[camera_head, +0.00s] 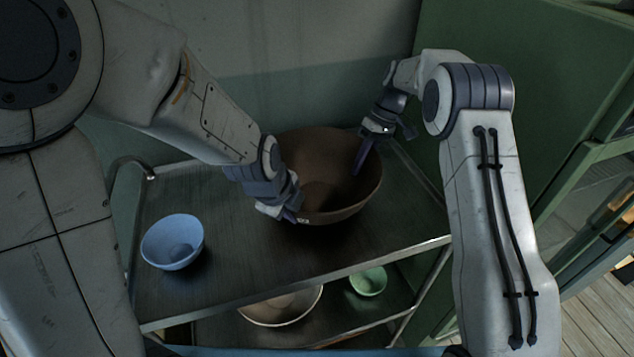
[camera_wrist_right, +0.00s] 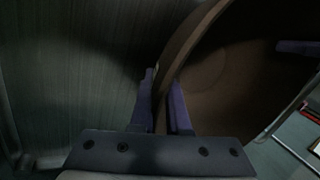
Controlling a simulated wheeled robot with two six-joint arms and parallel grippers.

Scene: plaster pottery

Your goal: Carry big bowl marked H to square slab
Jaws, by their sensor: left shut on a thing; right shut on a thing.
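A big brown bowl (camera_head: 330,195) stands upright at the back of the cart's top shelf in the head view. No letter H can be made out on it. My left gripper (camera_head: 292,214) is shut on the bowl's near left rim. My right gripper (camera_head: 365,150) is shut on its far right rim, with one purple finger inside the bowl. In the right wrist view, the fingers (camera_wrist_right: 165,110) pinch the wall of the bowl (camera_wrist_right: 215,75) between them. Whether the bowl touches the shelf cannot be told. No square slab can be made out.
A blue bowl (camera_head: 172,242) stands on the left of the metal cart's top shelf (camera_head: 235,285). A cream bowl (camera_head: 280,308) and a green bowl (camera_head: 368,281) are on the shelf below. A green cabinet (camera_head: 530,90) stands close on the right, a wall behind.

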